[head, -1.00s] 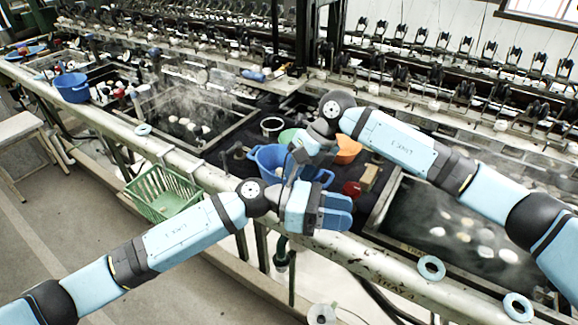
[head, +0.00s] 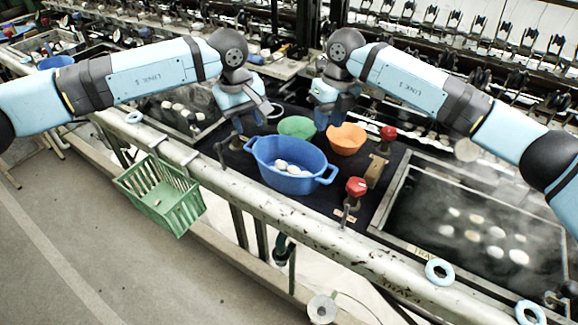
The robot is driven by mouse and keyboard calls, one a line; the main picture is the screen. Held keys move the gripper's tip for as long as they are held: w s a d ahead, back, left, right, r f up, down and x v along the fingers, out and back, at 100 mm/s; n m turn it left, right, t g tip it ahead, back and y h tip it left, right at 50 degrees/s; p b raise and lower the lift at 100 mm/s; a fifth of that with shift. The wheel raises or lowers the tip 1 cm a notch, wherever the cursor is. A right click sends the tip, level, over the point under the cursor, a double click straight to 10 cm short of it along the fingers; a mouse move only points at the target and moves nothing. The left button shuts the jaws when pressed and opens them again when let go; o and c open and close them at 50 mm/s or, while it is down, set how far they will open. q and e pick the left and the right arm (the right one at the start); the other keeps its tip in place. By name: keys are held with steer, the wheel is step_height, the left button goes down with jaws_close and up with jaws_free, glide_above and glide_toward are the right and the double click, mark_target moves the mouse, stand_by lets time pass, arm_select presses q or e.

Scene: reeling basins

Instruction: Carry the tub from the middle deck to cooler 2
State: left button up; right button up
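The blue oval tub (head: 272,173) stands upright on the dark middle deck (head: 345,201), with several white cocoons in it. It has a loop handle at each end. My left gripper (head: 252,122) hangs behind the tub's left end, apart from the tub as far as I can see; its fingers look spread and empty. My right gripper (head: 324,122) points down behind the tub, close to the green bowl; its fingers overlap in view, so their opening is unclear. No label reading cooler 2 is legible.
A green bowl (head: 297,126) and an orange bowl (head: 346,139) stand behind the tub. A red-topped valve (head: 356,187) is just right of it. A steaming basin (head: 470,225) with cocoons lies right. A green basket (head: 160,197) hangs on the front rail (head: 240,188).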

mark_target(259, 161)
arm_select(q)
steer(key=shift+f, duration=0.1)
arm_select(e)
steer(key=shift+f, duration=0.1)
